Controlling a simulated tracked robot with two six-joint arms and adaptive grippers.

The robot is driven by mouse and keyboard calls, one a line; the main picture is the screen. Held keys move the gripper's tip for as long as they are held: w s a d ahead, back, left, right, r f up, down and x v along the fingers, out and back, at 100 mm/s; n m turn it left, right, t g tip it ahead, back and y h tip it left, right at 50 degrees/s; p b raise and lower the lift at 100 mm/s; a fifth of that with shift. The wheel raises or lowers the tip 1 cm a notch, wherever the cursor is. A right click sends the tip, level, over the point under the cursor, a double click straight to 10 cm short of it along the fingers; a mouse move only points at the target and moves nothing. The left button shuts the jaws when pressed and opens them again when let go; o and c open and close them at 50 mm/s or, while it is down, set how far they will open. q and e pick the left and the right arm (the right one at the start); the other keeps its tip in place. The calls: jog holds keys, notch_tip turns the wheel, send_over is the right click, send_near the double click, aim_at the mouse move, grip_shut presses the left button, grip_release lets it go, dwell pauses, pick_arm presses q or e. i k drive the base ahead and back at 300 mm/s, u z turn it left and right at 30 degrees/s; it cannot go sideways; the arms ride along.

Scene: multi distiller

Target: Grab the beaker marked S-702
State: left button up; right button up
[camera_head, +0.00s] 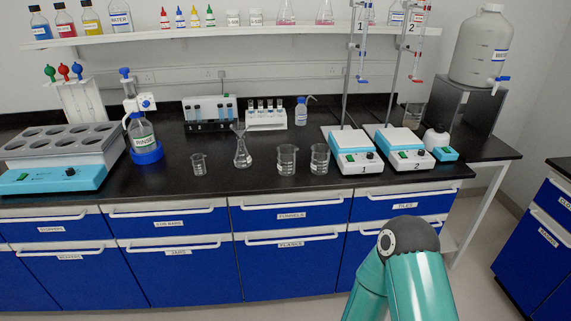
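Three glass beakers stand upright near the front edge of the black bench: a small beaker (199,166) at the left, a larger beaker (287,161), and another beaker (320,159) just right of it. A further glass vessel, perhaps a beaker (413,116), stands at the back right behind the stirrers. Any S-702 marking is too small to read, so I cannot tell which beaker bears it. A teal link of my own arm shows at the bottom right, in front of the drawers. Neither of my grippers is in view.
A conical flask (242,154) stands between the small beaker and the larger ones. Two stirrers (357,152) (405,147) with burette stands are to the right. The bench front by the beakers is clear.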

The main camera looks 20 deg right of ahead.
aim_at(287, 155)
jog(key=z, duration=0.05)
jog(key=i, duration=1)
jog(key=u, duration=0.05)
